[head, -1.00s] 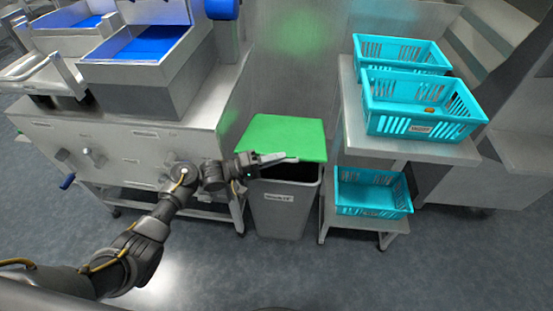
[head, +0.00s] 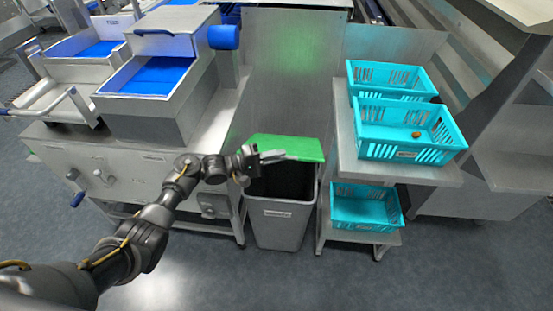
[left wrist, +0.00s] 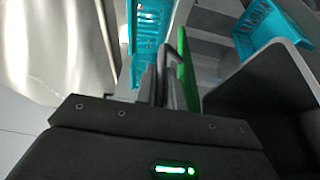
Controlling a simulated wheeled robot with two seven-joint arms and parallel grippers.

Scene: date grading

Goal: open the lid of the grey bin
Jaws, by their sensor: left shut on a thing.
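The grey bin (head: 278,224) stands on the floor between the steel machine and the shelf stand, with a label on its front. Its green lid (head: 300,146) is tilted up at the back, and the dark inside of the bin shows below it. My left gripper (head: 284,156) is shut on the lid's edge, above the bin opening. In the left wrist view the lid (left wrist: 187,75) is a narrow green strip beside the fingers (left wrist: 165,80). The exact contact is partly hidden there. My right gripper is not in view.
A steel stand (head: 345,150) close to the right holds turquoise crates (head: 405,153); one holds a small brown item. A lower crate (head: 365,222) sits beside the bin. The steel machine (head: 150,150) with blue trays is at left. The floor in front is clear.

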